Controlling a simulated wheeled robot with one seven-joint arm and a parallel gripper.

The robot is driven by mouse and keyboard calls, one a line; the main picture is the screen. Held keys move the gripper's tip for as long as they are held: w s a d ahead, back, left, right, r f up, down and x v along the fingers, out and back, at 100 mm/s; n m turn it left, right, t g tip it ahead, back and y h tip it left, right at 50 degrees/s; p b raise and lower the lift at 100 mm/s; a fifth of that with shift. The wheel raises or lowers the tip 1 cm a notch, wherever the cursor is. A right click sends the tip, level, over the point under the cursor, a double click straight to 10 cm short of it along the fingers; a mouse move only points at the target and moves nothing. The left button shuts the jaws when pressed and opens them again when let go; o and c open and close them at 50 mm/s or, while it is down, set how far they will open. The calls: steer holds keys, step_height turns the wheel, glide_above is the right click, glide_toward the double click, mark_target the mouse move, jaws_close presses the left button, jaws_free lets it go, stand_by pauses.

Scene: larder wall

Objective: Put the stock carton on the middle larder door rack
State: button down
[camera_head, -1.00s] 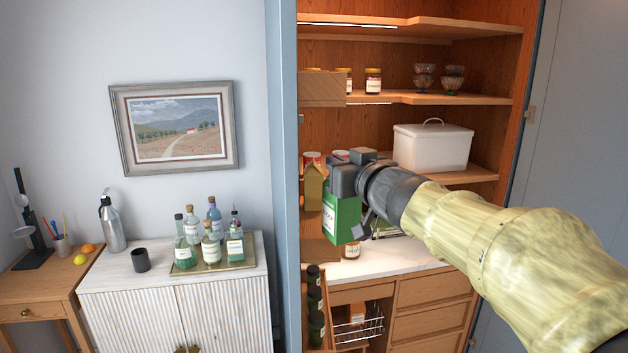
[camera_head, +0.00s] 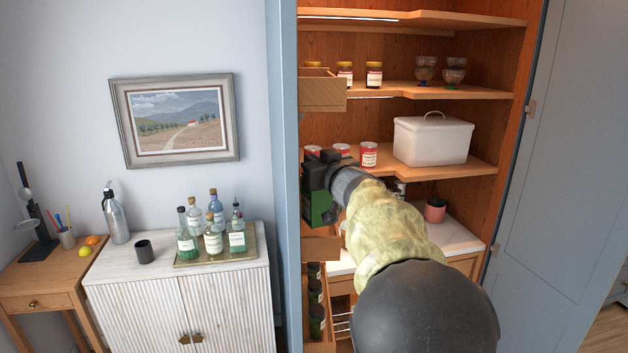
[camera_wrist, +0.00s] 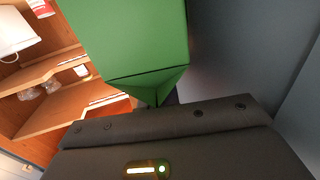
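The green stock carton (camera_head: 318,208) is in my gripper (camera_head: 322,178), at the left side of the larder opening in the head view. In the wrist view the carton (camera_wrist: 135,38) fills the upper middle, its folded end close to the dark gripper body (camera_wrist: 170,140). The fingertips are hidden. The middle larder door rack (camera_head: 320,249) is a wooden rack at the left, below the carton. My gripper and carton hide the space above it, and I cannot tell whether they touch.
The upper door rack (camera_head: 322,95) hangs above my gripper. The lower rack (camera_head: 315,345) holds several dark jars (camera_head: 316,292). A white bin (camera_head: 432,140) and red-labelled tins (camera_head: 369,154) stand on the larder shelf. The blue larder door frame (camera_head: 284,180) is close on the left.

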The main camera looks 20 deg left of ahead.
steer(key=shift+w+d, duration=0.1)
steer(key=shift+d, duration=0.1)
steer(key=f, duration=0.4)
steer(key=shift+s+a, duration=0.3)
steer(key=shift+a, duration=0.05)
steer(key=shift+d+f, duration=0.2)
steer(key=shift+f, duration=0.2)
steer(key=c, duration=1.9)
jaws_free()
steer(key=shift+w, duration=0.1)
steer(key=shift+r, duration=0.15)
steer(key=b+v, duration=0.5)
steer(key=v, duration=0.7)
